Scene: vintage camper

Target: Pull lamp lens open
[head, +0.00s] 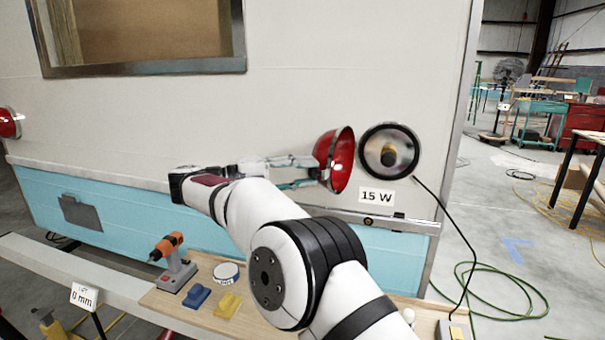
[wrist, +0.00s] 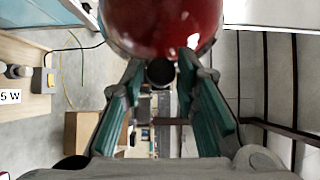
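The red lamp lens (head: 341,160) stands swung out from the camper wall, its hollow side toward the round lamp housing (head: 388,152) and dark bulb socket. My gripper (head: 318,171) is at the left, outer side of the lens, its fingertips very close to the shell; contact is unclear. In the wrist view, the lens (wrist: 165,22) fills the top centre, above my gripper (wrist: 161,66). The green-padded fingers are apart, with a small dark round piece (wrist: 160,72) showing between their tips. I cannot tell whether they touch it.
A "15 W" label (head: 377,195) is below the housing, and a black cable (head: 440,205) runs down from it. A bench (head: 160,302) below carries an orange drill (head: 170,255), blue and yellow blocks and a round tin (head: 227,272). Another red lamp (head: 9,122) is far left.

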